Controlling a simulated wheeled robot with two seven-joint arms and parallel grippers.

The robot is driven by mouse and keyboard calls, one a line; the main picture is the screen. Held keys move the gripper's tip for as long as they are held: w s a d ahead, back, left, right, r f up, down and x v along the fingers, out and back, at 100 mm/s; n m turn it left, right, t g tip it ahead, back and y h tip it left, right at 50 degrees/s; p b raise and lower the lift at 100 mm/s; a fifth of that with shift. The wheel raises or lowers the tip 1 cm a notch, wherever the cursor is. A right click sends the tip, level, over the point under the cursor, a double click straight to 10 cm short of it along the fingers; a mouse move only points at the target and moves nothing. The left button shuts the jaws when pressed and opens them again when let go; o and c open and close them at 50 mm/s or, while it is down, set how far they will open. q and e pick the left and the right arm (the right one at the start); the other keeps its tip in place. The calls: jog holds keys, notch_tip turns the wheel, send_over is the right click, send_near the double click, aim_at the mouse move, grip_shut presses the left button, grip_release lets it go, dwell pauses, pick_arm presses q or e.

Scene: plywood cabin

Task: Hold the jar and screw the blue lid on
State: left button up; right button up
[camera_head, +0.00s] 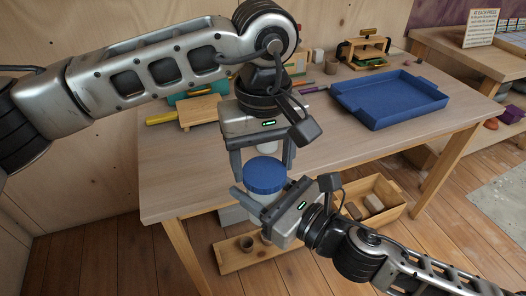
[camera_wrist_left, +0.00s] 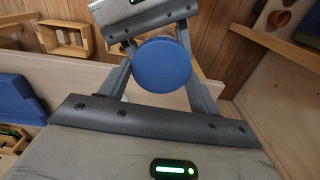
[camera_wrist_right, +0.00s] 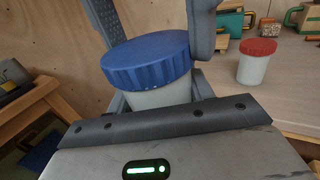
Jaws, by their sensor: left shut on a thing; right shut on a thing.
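The blue lid (camera_head: 265,174) sits on top of the white jar (camera_head: 259,199); in the right wrist view the lid (camera_wrist_right: 148,60) covers the mouth of the jar (camera_wrist_right: 160,95) and looks about level. My left gripper (camera_head: 262,166) points down from above, its fingers shut on the lid from two sides. In the left wrist view the round lid (camera_wrist_left: 162,65) shows between its fingers. My right gripper (camera_head: 270,199) comes from the lower right and is shut on the jar's body below the lid. I cannot tell how far the lid is threaded.
The jar is held in front of the wooden table's (camera_head: 330,135) near edge. A blue tray (camera_head: 433,98) lies on the table at the right. A white jar with a red lid (camera_wrist_right: 257,62) stands on the table. A wooden crate (camera_head: 396,210) is below.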

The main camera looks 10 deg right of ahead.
pick_arm(q)
jog(key=shift+f, duration=0.6)
dwell(0.5)
jog(key=m, duration=0.3)
jog(key=shift+d, duration=0.1)
jog(key=o, duration=1)
jog(key=shift+r, duration=2.3)
jog(key=shift+c, duration=0.6)
